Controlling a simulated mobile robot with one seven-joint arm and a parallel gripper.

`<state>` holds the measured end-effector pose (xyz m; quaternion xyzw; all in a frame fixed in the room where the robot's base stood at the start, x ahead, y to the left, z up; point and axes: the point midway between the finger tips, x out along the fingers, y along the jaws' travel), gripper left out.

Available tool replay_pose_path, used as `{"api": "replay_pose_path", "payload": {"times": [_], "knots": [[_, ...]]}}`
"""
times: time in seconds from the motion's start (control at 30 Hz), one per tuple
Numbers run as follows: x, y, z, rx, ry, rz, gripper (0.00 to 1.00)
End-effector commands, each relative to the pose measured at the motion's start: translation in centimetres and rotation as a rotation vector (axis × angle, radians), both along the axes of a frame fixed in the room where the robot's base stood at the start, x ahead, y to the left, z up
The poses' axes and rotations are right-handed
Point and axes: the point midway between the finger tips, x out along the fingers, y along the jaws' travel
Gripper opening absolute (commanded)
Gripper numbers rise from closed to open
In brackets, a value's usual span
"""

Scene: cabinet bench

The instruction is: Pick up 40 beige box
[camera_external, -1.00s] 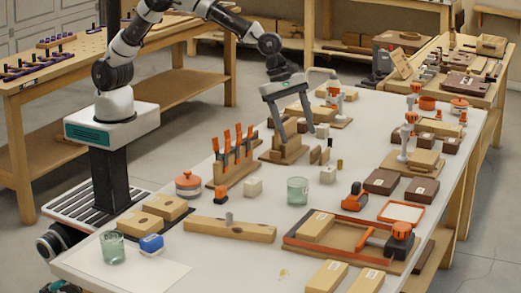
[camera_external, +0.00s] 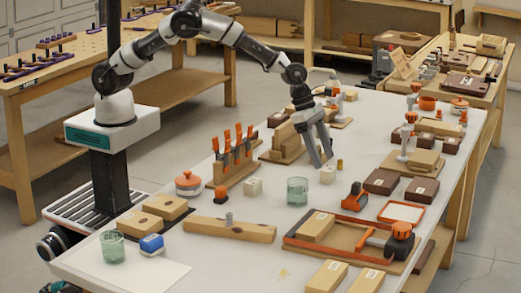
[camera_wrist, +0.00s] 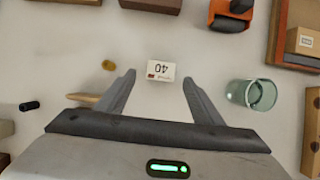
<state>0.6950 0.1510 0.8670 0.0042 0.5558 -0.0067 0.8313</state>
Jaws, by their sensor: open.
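The small beige box (camera_external: 327,175) stands on the white table top, just right of the glass cup. In the wrist view the beige box (camera_wrist: 161,70) lies ahead of and between my fingertips, its top label reading "40" upside down. My gripper (camera_external: 321,158) is above the table close to the box, its fingers pointing down. In the wrist view my gripper (camera_wrist: 158,78) is open, with one finger on each side of the box and nothing held. I cannot tell the exact height of the fingertips over the box.
A green glass cup (camera_wrist: 260,94) stands right of the box in the wrist view. A small brass cylinder (camera_wrist: 108,65) is to its left. An orange tool (camera_external: 355,196) and dark brown boxes (camera_external: 381,181) lie nearby. A wooden block rack (camera_external: 284,150) stands to the left.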

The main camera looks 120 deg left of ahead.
Motion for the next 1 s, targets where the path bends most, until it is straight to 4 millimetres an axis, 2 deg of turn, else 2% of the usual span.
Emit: {"api": "replay_pose_path", "payload": {"times": [0.13, 0.4, 0.73, 1.0], "knots": [[0.4, 0.0, -1.0, 0.0, 0.001, 0.0, 0.61], [2.3, -0.1, -4.3, 0.0, 0.001, 0.001, 0.61], [2.6, -0.1, -4.8, 0.0, 0.0, 0.0, 0.61], [2.6, -0.1, -4.8, 0.0, 0.0, 0.0, 0.15]]}}
